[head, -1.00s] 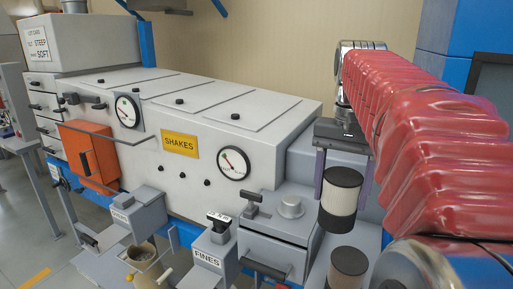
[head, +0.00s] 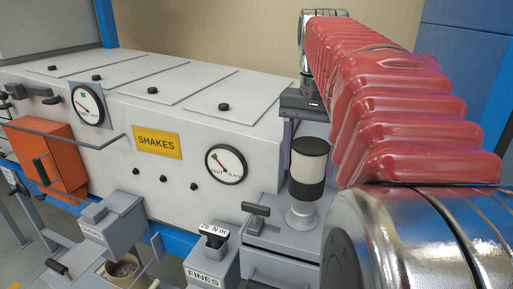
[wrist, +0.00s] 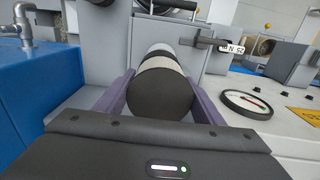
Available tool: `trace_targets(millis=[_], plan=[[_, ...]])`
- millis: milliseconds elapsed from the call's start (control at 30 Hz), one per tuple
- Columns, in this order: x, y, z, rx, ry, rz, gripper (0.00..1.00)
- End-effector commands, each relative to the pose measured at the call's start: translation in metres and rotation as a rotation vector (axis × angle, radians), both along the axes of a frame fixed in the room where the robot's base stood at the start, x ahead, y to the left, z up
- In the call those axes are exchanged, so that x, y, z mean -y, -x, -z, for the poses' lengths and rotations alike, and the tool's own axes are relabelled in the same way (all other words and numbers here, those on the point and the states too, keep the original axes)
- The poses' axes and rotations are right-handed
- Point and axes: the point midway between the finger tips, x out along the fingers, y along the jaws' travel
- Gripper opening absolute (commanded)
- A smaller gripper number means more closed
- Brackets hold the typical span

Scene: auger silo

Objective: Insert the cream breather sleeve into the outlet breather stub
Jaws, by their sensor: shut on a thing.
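The breather sleeve, a cream cylinder with black end bands (head: 309,163), stands upright in the head view. My gripper (wrist: 159,78) is shut on it, with a purple finger on each side in the wrist view. There the sleeve's black end (wrist: 160,98) faces the camera, with the cream band beyond. The outlet breather stub, a pale grey round fitting (head: 303,216) on a grey box, lies directly under the sleeve in the head view. The sleeve's lower end appears to meet or nearly meet it. I cannot tell whether they touch or overlap.
A T-handle (head: 257,212) stands close left of the stub. A torque-marked handle (head: 213,234) sits on the FINES box (head: 203,274). The white SHAKES housing (head: 150,110) with dials fills the back left. An orange box (head: 45,155) is at far left. My arm hides the right side.

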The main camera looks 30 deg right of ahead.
Motion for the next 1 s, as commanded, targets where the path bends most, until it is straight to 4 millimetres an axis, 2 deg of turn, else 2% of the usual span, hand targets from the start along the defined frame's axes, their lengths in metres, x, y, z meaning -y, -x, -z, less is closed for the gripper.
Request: trace_targets(millis=[433,1000], plan=[[-0.005,-0.003,0.003,0.0,0.0,-0.016,0.42],[-0.005,-0.002,0.04,0.0,0.0,-0.014,0.42]])
